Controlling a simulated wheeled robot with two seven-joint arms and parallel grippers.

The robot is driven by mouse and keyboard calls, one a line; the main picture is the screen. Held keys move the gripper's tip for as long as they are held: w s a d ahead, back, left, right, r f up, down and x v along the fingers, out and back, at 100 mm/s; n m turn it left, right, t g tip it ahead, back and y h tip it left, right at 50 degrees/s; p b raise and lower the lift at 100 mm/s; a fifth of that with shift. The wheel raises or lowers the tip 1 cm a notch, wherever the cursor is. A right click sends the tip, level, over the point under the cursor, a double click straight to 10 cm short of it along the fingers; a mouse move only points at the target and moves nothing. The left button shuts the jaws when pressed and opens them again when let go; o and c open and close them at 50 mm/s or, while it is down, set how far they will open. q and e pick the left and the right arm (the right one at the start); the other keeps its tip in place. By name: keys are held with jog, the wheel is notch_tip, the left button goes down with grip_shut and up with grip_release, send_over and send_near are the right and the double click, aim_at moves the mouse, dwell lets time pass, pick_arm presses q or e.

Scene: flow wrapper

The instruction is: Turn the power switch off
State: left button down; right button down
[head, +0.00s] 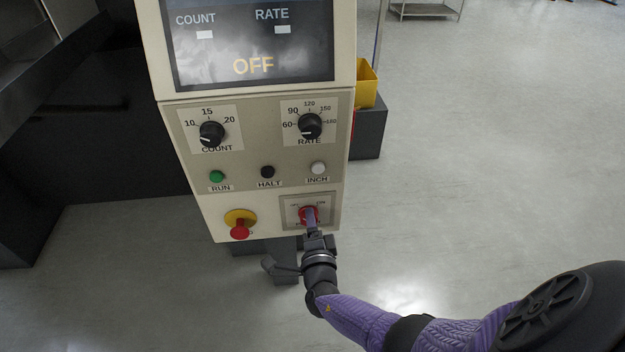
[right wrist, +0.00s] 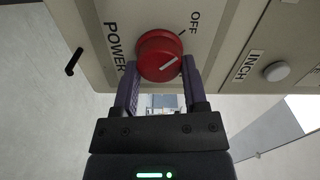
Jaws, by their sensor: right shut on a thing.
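The power switch is a red rotary knob (right wrist: 160,55) with a white line, low on the right of the control panel; in the head view the knob (head: 308,215) is partly hidden by my gripper. In the right wrist view its white line slants up and right, toward the side of the OFF label (right wrist: 194,22). My right gripper (right wrist: 160,82) is shut on the knob, one finger on each side. In the head view my right gripper (head: 312,226) reaches it from below. The display (head: 253,45) reads OFF. My left gripper is not in view.
A red emergency button (head: 239,231) on a yellow base sits left of the switch. Green RUN (head: 216,176), black HALT (head: 267,172) and white INCH (head: 318,168) buttons are above, under COUNT (head: 211,134) and RATE (head: 310,126) dials. Open floor lies to the right.

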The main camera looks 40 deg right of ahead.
dwell(0.5)
jog(key=shift+c, duration=0.6)
grip_release()
jog(key=p+v, duration=0.3)
jog(key=v, duration=0.7)
jog(key=shift+p, duration=0.35)
